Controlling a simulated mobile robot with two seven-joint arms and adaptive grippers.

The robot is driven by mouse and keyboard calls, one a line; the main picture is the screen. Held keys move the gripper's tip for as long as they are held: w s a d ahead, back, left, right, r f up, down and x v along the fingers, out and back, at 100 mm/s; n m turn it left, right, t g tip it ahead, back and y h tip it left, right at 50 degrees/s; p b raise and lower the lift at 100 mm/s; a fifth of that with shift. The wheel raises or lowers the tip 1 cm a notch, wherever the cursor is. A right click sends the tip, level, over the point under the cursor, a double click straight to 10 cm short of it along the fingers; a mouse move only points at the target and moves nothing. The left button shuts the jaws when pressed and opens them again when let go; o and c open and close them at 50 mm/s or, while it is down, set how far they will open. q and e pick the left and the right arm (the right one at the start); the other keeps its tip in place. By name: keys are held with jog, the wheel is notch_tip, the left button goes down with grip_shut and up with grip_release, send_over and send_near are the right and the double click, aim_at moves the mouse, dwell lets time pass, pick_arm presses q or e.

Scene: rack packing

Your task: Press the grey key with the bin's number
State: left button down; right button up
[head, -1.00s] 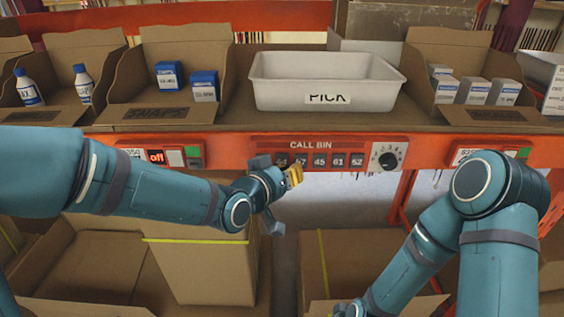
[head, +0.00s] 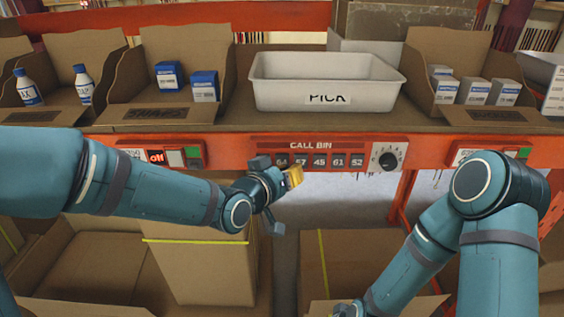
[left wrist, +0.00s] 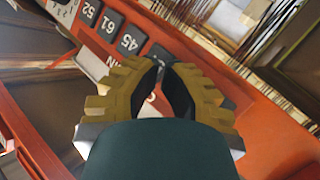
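The CALL BIN panel (head: 330,146) has a row of grey keys reading 64 (head: 282,162), 57 (head: 300,161), 45 (head: 319,161), 61 (head: 338,160) and 52 (head: 357,160). My left gripper (head: 294,177) is just below and in front of the 64 and 57 keys, its yellow fingers together and holding nothing visible. Contact with a key cannot be told.
A white PICK bin (head: 325,82) sits on the shelf above the panel. A dial (head: 388,158) is right of the keys. A red "off" display (head: 156,156) is at the left. Cardboard boxes (head: 197,262) stand below.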

pick_arm(q)
jog(key=shift+w, duration=0.2)
jog(key=shift+w+b, duration=0.25)
jog(key=shift+b, duration=0.1)
jog(key=shift+w, duration=0.4)
dwell(0.7)
jog(key=shift+s+b, duration=0.15)
jog(key=shift+b, duration=0.15)
jog(key=shift+s+b, duration=0.45)
jog(key=shift+s, duration=0.25)
jog(key=shift+s, duration=0.1)
jog(key=shift+s+b, duration=0.9)
jog(key=shift+s, duration=1.5)
